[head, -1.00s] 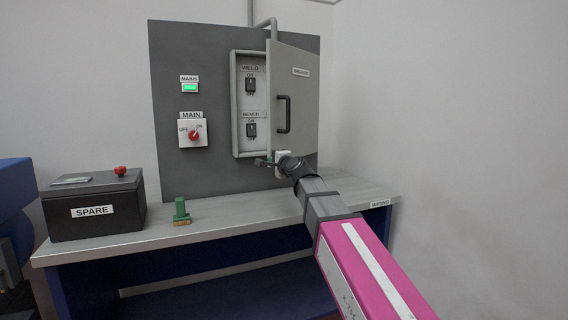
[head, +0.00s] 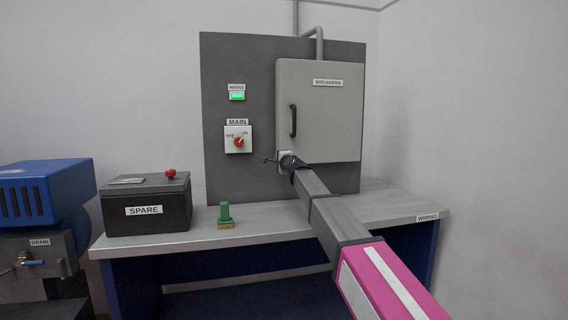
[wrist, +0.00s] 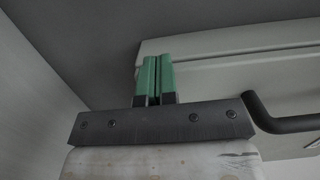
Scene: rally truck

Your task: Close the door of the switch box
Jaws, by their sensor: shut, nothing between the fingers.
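The switch box door (head: 335,110), a light grey panel labelled BREAKERS, lies across the front of the box on the dark grey board. It hides the switches; I cannot tell whether it is fully flush. Its black handle (head: 293,121) is on the left side, and also shows in the wrist view (wrist: 290,123). My gripper (head: 268,160) is at the door's lower left corner, below the handle. In the wrist view, my gripper's green fingertips (wrist: 156,76) are together and empty, beside the pale door edge (wrist: 230,65). Contact with the door cannot be made out.
The board also carries a red MAIN switch (head: 239,142) and a lit green lamp (head: 237,96). On the bench (head: 270,222) stand a black SPARE box (head: 150,203) and a small green object (head: 225,214). A blue machine (head: 45,190) is at the left.

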